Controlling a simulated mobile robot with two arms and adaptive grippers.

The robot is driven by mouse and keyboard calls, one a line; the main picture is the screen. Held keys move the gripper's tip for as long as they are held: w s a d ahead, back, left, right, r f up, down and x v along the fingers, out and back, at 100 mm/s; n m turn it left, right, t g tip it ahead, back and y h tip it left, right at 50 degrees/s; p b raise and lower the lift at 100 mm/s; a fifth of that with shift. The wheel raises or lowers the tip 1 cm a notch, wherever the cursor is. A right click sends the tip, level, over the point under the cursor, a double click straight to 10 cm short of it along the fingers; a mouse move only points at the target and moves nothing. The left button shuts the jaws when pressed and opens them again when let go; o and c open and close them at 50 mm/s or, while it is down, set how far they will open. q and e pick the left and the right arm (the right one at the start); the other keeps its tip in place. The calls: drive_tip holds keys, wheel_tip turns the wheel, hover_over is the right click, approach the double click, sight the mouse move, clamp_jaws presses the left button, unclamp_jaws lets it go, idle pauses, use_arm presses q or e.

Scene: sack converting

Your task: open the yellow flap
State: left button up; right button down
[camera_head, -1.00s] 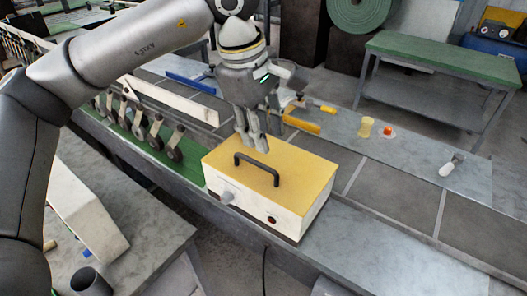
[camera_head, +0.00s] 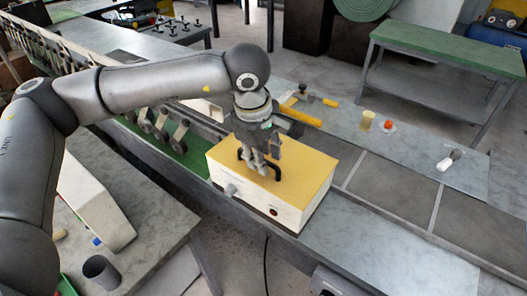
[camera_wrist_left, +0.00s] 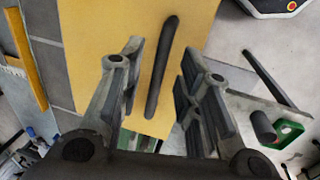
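The yellow flap (camera_head: 306,169) is the flat top of a white box, and it lies closed. A black bar handle (camera_head: 278,173) stands on it. My left gripper (camera_head: 254,168) is over the flap at the handle, pointing down. In the left wrist view the gripper (camera_wrist_left: 157,88) has its two fingers apart, with the black handle (camera_wrist_left: 163,62) between them and the flap (camera_wrist_left: 90,60) behind. I see a gap between the handle and each finger. My right gripper is in neither view.
The box front (camera_head: 257,203) has a grey knob (camera_head: 231,189) and a red button (camera_head: 273,211). A grey bench with a yellow cup (camera_head: 367,121) and a red-topped item (camera_head: 387,126) runs behind it. A side table with a dark cup (camera_head: 101,271) stands at the lower left.

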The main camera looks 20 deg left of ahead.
use_arm(q)
clamp_jaws()
drive_tip(key=shift+w+d+r, duration=0.1)
drive_tip(key=shift+r, duration=0.05)
idle(0.4)
